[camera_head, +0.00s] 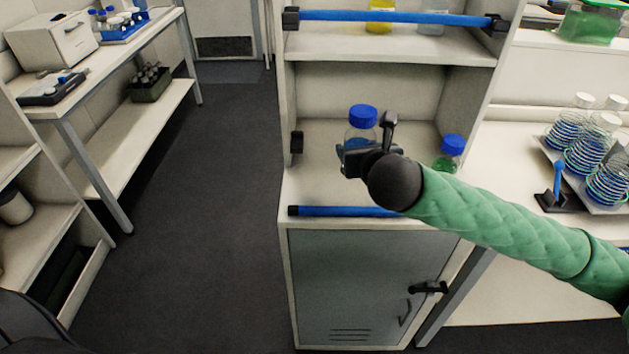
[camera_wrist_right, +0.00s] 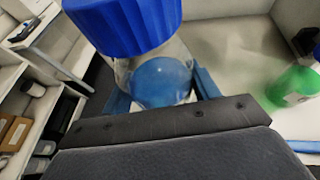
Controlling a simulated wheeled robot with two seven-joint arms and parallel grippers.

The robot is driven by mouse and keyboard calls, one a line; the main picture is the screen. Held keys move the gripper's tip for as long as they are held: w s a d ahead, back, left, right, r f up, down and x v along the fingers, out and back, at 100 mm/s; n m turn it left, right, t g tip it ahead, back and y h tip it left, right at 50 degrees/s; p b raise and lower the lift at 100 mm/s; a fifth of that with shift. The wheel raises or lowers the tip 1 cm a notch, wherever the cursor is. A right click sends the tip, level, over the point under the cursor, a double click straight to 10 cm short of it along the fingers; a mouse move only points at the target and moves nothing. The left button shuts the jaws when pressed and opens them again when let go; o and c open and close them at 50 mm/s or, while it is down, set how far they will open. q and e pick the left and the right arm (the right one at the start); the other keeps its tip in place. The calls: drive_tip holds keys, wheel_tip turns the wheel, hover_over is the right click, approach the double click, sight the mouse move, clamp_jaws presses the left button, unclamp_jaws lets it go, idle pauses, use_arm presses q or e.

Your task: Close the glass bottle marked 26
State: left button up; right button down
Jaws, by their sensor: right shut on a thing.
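A clear glass bottle (camera_head: 359,134) with blue liquid stands in the lower bay of the shelf cabinet. A blue ribbed cap (camera_head: 363,115) sits on its top; whether it is screwed tight I cannot tell. The bottle (camera_wrist_right: 160,82) and cap (camera_wrist_right: 125,22) fill the upper middle of the right wrist view. My right gripper (camera_head: 356,152) is shut on the bottle's body, below the cap; its fingers (camera_wrist_right: 162,92) are on both sides of the glass. No number 26 is readable. My left gripper is not in view.
A blue-capped bottle with green liquid (camera_head: 449,154) stands to the right in the same bay. A blue bar (camera_head: 344,211) runs along the bay's front edge. A shelf (camera_head: 390,46) is above.

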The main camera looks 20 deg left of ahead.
drive_tip(key=shift+w+a+f, duration=0.15)
drive_tip(key=shift+a+f, duration=0.05)
drive_tip(key=shift+a, duration=0.3)
drive_tip(key=w+a+f+p, duration=0.1)
drive_tip(key=a+f, duration=0.1)
drive_tip(key=a, duration=0.1)
drive_tip(key=w+a+f+p, duration=0.1)
drive_tip(key=a+f, duration=0.1)
drive_tip(key=a, duration=0.1)
drive_tip(key=w+a+f+p, duration=0.1)
drive_tip(key=a+f+p, duration=0.1)
drive_tip(key=a, duration=0.2)
drive_tip(key=shift+w+f, duration=0.15)
drive_tip(key=shift+w, duration=0.1)
drive_tip(key=shift+a+f, duration=0.1)
drive_tip(key=shift+f, duration=0.15)
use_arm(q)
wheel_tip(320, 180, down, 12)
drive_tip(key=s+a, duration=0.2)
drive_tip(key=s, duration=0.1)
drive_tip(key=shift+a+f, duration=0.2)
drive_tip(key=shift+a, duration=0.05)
use_arm(e)
drive_tip(key=shift+f, duration=0.1)
